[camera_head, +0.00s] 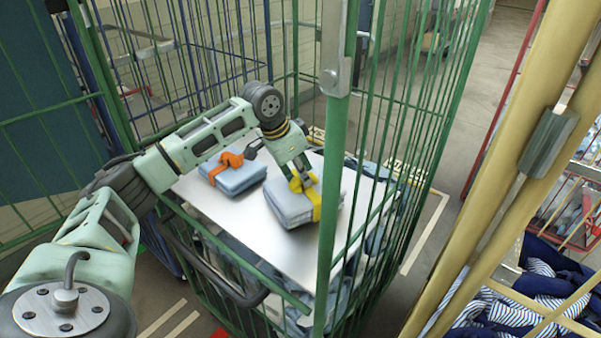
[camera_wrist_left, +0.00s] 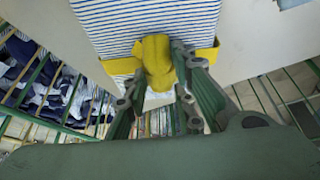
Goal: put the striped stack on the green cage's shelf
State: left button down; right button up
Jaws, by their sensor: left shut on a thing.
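The striped stack (camera_head: 289,207) is a folded blue-and-white bundle with a yellow strap, at the middle of the silver shelf (camera_head: 250,236) in the green cage (camera_head: 329,215). It lies on or just above the shelf; I cannot tell if a small gap is left. My left gripper (camera_head: 299,176) reaches down over it and is shut on the yellow strap's knot. In the left wrist view the stripes of the stack (camera_wrist_left: 120,25) show clearly, and the yellow knot (camera_wrist_left: 157,62) sits between the fingers (camera_wrist_left: 158,80). My right gripper is not in view.
A plain blue stack with an orange strap (camera_head: 238,180) lies on the shelf to the left, a little apart. A green post stands close in front on the right. A yellow cage (camera_head: 478,215) with dark and striped cloth (camera_head: 540,290) is at right. Bare shelf shows in front.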

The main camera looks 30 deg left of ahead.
pick_arm(q)
jog(key=shift+a+f, duration=0.1)
jog(key=shift+f, duration=0.15)
jog(key=c, duration=1.9)
grip_release()
jog(key=shift+f, duration=0.1)
jog(key=shift+c, duration=0.2)
jog(key=o, duration=0.5)
jog(key=shift+c, duration=0.2)
jog(key=shift+r, duration=0.25)
jog(key=b+v, duration=0.1)
jog(key=v, duration=1)
jog(key=shift+s+r+b, duration=0.25)
jog(key=shift+r+b, duration=0.05)
jog(key=shift+b, duration=0.1)
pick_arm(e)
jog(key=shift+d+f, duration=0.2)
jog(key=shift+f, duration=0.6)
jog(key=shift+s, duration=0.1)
